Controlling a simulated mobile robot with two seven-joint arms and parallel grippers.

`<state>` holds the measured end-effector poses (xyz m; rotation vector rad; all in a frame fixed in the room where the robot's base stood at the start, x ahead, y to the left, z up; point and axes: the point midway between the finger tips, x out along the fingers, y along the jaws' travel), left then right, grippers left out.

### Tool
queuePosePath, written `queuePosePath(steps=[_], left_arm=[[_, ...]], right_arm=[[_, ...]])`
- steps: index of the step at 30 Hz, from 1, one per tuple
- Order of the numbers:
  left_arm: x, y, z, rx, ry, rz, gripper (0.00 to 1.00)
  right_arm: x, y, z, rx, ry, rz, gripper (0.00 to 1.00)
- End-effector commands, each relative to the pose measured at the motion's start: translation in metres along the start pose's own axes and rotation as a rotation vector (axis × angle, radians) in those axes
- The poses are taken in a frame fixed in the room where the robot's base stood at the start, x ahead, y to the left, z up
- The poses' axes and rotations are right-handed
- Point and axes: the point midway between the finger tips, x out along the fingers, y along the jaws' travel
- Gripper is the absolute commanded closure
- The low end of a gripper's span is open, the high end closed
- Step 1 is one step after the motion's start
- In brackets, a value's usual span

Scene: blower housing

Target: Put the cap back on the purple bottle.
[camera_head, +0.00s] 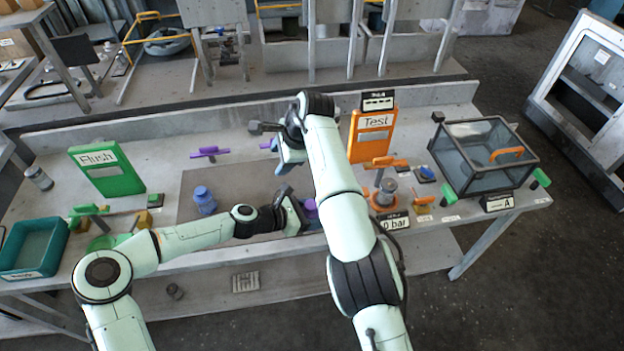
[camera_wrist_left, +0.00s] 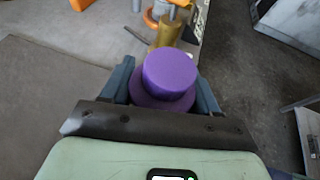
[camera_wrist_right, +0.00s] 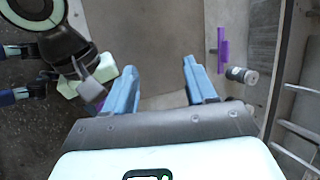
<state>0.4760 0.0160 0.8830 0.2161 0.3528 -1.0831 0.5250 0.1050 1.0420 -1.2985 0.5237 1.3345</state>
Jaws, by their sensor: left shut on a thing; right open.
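The purple bottle (camera_head: 311,207) is at the front middle of the table, partly hidden by my left gripper (camera_head: 298,207). In the left wrist view the bottle (camera_wrist_left: 168,80) sits between the fingers of the left gripper (camera_wrist_left: 162,88), which is shut on it. Its round, narrower top looks smooth; I cannot tell whether that is the cap. My right gripper (camera_head: 287,160) is above the table, behind and left of the bottle. In the right wrist view this gripper (camera_wrist_right: 162,85) is open and empty. A small purple piece (camera_head: 267,146) shows beside it, too small to identify.
A blue bottle (camera_head: 205,200) stands on the grey mat (camera_head: 245,178). A purple handle (camera_head: 208,152) lies behind it. A green "Flush" box (camera_head: 107,170) and teal tray (camera_head: 35,246) are left. An orange "Test" box (camera_head: 371,135) and glass case (camera_head: 484,155) are right.

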Motion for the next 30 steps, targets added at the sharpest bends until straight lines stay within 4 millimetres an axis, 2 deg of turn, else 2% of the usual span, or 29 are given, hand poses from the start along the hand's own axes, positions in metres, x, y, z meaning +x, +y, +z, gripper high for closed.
queuePosePath(steps=[3, 6, 9, 13, 23, 30], left_arm=[[0.000, 0.000, 0.001, 0.000, -0.001, 0.000, 1.00], [0.000, 0.001, 0.000, -0.001, 0.000, 0.002, 1.00], [0.000, 0.001, 0.000, -0.001, -0.001, 0.001, 1.00], [0.000, 0.000, 0.001, 0.000, -0.001, 0.000, 1.00], [0.000, 0.000, 0.001, 0.000, -0.001, 0.000, 1.00], [0.000, 0.000, 0.001, 0.000, -0.001, 0.000, 1.00]], right_arm=[[-0.010, 0.036, -0.024, -0.149, 0.128, 0.187, 0.44], [-0.021, 0.058, -0.039, -0.225, 0.194, 0.308, 0.44], [-0.029, 0.070, -0.047, -0.263, 0.231, 0.385, 0.44], [-0.035, 0.077, -0.051, -0.282, 0.247, 0.426, 0.44], [-0.034, 0.077, -0.051, -0.283, 0.247, 0.427, 0.44], [-0.015, 0.085, -0.057, -0.281, 0.245, 0.429, 0.44]])
